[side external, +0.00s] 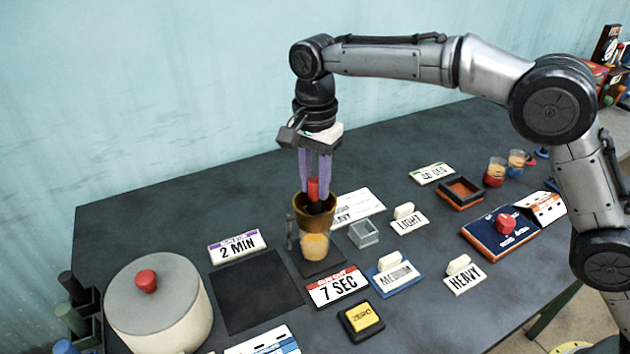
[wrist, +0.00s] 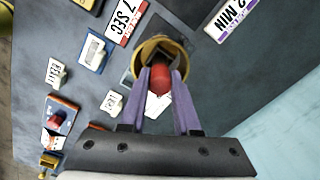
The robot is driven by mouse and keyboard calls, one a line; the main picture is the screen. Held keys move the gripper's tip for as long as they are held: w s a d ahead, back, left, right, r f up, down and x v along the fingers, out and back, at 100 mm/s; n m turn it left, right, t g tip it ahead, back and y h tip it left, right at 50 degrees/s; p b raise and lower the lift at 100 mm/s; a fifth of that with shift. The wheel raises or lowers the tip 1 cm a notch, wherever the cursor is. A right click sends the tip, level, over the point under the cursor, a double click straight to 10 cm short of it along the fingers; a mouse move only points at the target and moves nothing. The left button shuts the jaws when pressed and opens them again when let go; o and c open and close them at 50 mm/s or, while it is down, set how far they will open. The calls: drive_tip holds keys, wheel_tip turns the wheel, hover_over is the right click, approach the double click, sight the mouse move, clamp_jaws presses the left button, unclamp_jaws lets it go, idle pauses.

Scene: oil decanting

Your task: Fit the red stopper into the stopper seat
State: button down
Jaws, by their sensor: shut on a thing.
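My gripper (side external: 317,203) points straight down with its purple fingers shut on the red stopper (side external: 313,186). In the wrist view the red stopper (wrist: 162,78) shows between the fingers, in front of the brown cup's rim (wrist: 148,46). The stopper's lower end and the inside of the cup are hidden by the fingertips and rim. I cannot make out the stopper seat or tell whether the stopper touches it. A clear vessel with orange liquid (side external: 314,245) stands under the cup.
A "7 SEC" card (side external: 337,288), a "2 MIN" card (side external: 237,246) and a small clear box (side external: 363,234) stand close around the cup. A large pale pot (side external: 160,310) is at front left. A blue tray with a red knob (side external: 505,223) is at right.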

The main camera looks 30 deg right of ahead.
drive_tip(key=shift+f, duration=0.1)
drive_tip(key=c, duration=0.6)
unclamp_jaws()
drive_tip(key=shift+c, duration=0.2)
wheel_tip(320, 180, up, 11)
drive_tip(key=shift+f, duration=0.2)
drive_tip(key=shift+r, duration=0.75)
drive_tip(key=shift+d+r, duration=0.1)
